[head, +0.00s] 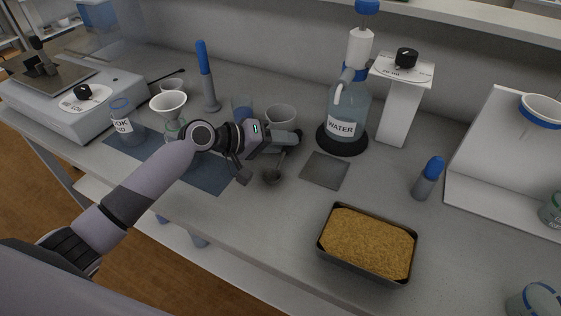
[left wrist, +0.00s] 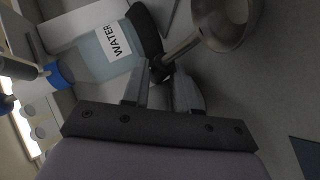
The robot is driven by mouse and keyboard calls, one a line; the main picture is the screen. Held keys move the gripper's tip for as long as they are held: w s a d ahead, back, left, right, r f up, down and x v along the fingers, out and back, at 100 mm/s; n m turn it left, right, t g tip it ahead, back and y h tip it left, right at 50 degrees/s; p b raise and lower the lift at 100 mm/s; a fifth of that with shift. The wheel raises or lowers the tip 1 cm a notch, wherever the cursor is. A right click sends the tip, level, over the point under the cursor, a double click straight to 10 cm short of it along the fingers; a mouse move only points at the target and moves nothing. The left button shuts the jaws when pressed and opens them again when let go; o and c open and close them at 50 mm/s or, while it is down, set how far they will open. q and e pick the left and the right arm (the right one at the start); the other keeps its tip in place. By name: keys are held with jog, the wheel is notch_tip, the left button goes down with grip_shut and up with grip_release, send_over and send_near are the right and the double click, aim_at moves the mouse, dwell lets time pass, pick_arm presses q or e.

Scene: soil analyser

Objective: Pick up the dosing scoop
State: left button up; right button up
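The dosing scoop (head: 272,177) has a round metal bowl at the front of the bench, with its thin handle running up toward my left gripper (head: 291,138). In the left wrist view the scoop's bowl (left wrist: 228,22) is at the top right. Its handle runs down to a dark end between the fingertips of my left gripper (left wrist: 163,80). The fingers stand apart on either side of that end. Whether they press on it I cannot tell. My right gripper is out of view.
The water bottle (head: 346,108) stands just right of my left gripper. A white cup (head: 280,115) is close behind it. A grey square plate (head: 325,171) and a tray of brown soil (head: 367,243) lie to the right. A funnel (head: 168,103) stands left.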

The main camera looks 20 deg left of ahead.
pick_arm(q)
grip_shut()
jog(key=shift+r, duration=0.15)
